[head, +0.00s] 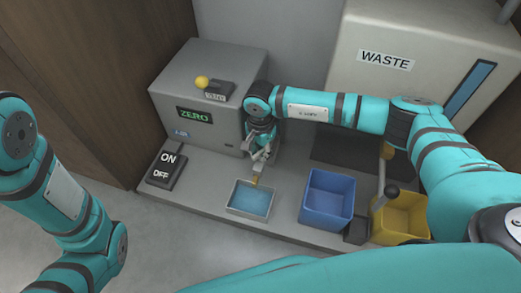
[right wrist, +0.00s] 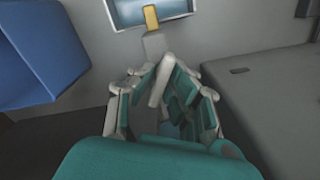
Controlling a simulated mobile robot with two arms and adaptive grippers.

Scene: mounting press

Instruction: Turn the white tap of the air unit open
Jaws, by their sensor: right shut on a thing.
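I cannot make out a white tap for certain. The grey box (head: 205,95) with the green ZERO display stands at the back left; I cannot read its small blue label. My right gripper (head: 262,158) is low beside the box's right front edge, above the shallow tray (head: 233,207). It is shut on a pale piece with a yellow end (head: 255,180), which points down towards the tray. In the right wrist view the yellow end (right wrist: 151,18) lies over the tray's edge, and the fingers (right wrist: 165,95) close around the pale part. My left gripper is out of view.
The ON/OFF switch block (head: 166,169) is left of the tray. The WASTE cabinet (head: 400,40) stands behind. A yellow ball (head: 202,82) tops the grey box.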

